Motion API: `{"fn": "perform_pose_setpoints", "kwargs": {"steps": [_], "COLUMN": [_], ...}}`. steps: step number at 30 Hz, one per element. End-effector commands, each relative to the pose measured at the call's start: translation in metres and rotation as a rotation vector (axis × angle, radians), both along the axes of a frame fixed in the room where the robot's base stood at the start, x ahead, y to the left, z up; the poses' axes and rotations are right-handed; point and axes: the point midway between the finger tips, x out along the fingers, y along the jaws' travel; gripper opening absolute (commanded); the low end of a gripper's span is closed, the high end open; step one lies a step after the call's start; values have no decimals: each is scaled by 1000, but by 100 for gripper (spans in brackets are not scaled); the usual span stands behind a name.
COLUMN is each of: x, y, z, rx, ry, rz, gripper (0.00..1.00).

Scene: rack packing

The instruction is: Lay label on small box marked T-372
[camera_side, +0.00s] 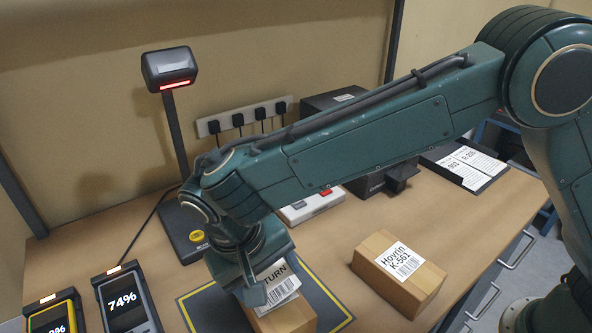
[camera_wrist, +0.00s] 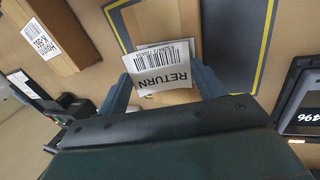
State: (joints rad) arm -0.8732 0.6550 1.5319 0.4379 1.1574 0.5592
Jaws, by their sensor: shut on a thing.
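My gripper (camera_side: 254,287) is shut on a white label (camera_side: 278,285) with a barcode and the word RETURN. The label also shows between my fingers in the wrist view (camera_wrist: 158,68). A small cardboard box (camera_side: 288,318) stands below the label on a dark mat with a yellow border (camera_side: 325,301). Part of the box shows behind the label in the wrist view (camera_wrist: 150,17). The label and my gripper hide much of its top, and I cannot read its marking. Whether the label touches the box I cannot tell.
A second box (camera_side: 375,277) marked Hovrin K-561 stands to the right on the wooden table. A scanner on a stand (camera_side: 168,69) rises behind my gripper. Handheld devices (camera_side: 125,300) stand at left. A white unit with a red button (camera_side: 311,205) and a printed sheet (camera_side: 466,167) lie farther back.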

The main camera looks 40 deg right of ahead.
Motion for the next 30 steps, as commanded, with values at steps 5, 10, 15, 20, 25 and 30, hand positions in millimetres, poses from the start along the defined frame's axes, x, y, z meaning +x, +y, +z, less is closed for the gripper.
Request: {"fn": "perform_pose_setpoints", "kwargs": {"steps": [5,10,15,20,25,30], "x": [-1,-1,-1,-1,-1,0], "y": [-2,-2,-2,-2,1,12], "z": [-2,-2,-4,-5,-5,-5], "rx": [-6,-6,-9,-10,-11,-11], "ry": [4,5,6,7,8,6], "rz": [-2,-1,-2,-2,-2,-1], "gripper": [63,93,93,93,93,93]}}
